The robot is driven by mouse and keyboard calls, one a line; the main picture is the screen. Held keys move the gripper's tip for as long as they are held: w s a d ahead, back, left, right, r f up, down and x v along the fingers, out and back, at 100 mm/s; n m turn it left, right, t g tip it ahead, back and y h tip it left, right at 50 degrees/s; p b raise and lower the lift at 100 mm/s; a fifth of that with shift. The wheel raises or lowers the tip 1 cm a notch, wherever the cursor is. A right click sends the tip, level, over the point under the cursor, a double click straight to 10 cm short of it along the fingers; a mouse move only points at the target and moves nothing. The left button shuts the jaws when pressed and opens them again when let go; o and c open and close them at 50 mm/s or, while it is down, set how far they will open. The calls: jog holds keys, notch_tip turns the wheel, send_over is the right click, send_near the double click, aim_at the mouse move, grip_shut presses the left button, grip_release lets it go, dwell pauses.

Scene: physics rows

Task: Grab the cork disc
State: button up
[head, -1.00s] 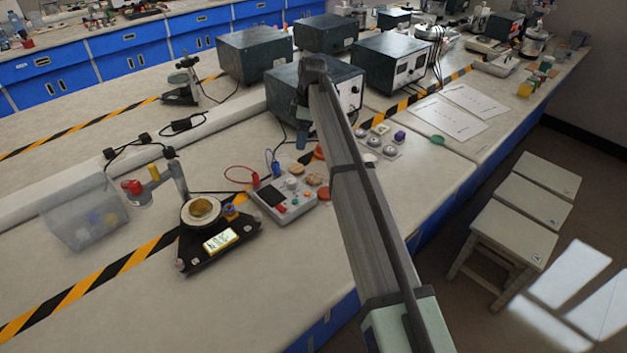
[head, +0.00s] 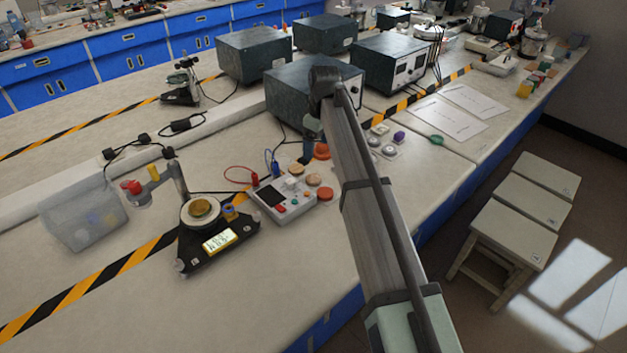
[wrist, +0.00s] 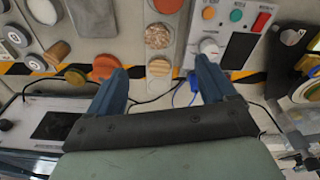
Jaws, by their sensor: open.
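The cork disc (wrist: 158,35) is round, tan and speckled; in the wrist view it lies above and between my fingertips. In the head view the cork disc (head: 313,180) lies beside the small meter box, between a red-orange disc (head: 325,193) and a paler tan disc (head: 297,169). My gripper (wrist: 162,72) is open and empty, with blue fingers on either side of the paler tan disc's column in the wrist view. In the head view my gripper (head: 306,156) is partly hidden behind my arm, just behind the discs. Its exact height above the table is unclear.
The meter box (head: 283,197) with cables stands left of the discs. An orange disc (head: 322,151) lies close to my gripper. A dark power unit (head: 300,95) stands behind. Several small round pieces (head: 388,151) lie to the right.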

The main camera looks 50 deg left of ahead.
jog(key=m, duration=0.4)
send_over(314, 178)
jog(key=d, duration=0.1)
jog(key=shift+m, duration=0.4)
notch_tip(314, 178, down, 8)
jog(key=shift+s+d+f, duration=0.1)
jog(key=shift+f, duration=0.05)
jog(key=shift+a+f, duration=0.2)
jog(key=shift+f, duration=0.7)
jog(key=shift+a+f, duration=0.2)
jog(key=shift+f, duration=0.7)
jog(key=shift+a+f, duration=0.2)
jog(key=shift+f, duration=0.7)
jog(key=c, duration=1.1)
